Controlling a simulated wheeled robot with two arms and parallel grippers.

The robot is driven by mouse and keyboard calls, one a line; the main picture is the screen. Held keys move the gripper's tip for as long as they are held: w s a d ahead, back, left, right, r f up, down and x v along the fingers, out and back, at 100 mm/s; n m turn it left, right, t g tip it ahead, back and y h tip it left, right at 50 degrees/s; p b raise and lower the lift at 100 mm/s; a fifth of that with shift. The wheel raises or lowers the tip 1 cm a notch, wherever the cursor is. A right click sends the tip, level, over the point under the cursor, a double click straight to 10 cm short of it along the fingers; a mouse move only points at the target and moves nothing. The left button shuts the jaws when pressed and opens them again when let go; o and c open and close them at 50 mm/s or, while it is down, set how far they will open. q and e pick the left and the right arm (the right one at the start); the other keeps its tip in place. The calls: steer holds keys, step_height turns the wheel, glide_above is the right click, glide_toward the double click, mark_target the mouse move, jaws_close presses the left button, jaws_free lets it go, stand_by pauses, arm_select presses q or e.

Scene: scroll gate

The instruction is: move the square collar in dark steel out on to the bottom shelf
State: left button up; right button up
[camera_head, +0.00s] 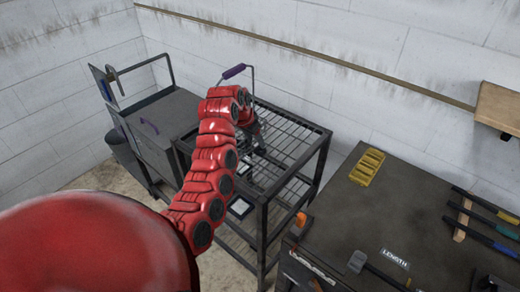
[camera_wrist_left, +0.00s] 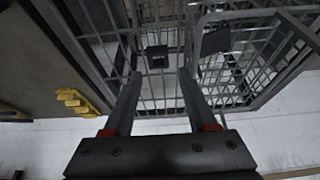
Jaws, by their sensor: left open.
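My left arm reaches over a dark metal rack (camera_head: 297,168) with wire shelves. My left gripper (camera_head: 258,140) is at the rack's top, partly hidden by my wrist. In the left wrist view my left gripper (camera_wrist_left: 160,75) is open, its two fingers apart over the wire bars, with nothing visibly held. A small dark block (camera_wrist_left: 157,57) shows beyond the fingertips, and a larger dark plate (camera_wrist_left: 215,40) is to its right. I cannot tell whether either is the square collar. A pale-edged square (camera_head: 240,207) shows low in the rack. My right gripper is not in view.
A dark workbench (camera_head: 400,230) with a yellow tray (camera_head: 367,166) and several tools stands right of the rack. A grey cart (camera_head: 165,125) stands on its left. A purple-gripped wire handle (camera_head: 234,71) rises behind my gripper. Walls close off the back.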

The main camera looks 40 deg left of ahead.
mark_target(259, 148)
arm_select(q)
steer(key=shift+p+x, duration=1.55)
steer(key=shift+x, duration=0.7)
steer(key=shift+w+d+f, duration=0.1)
steer(key=shift+w+f, duration=0.05)
steer(key=shift+f, duration=0.4)
jaws_close()
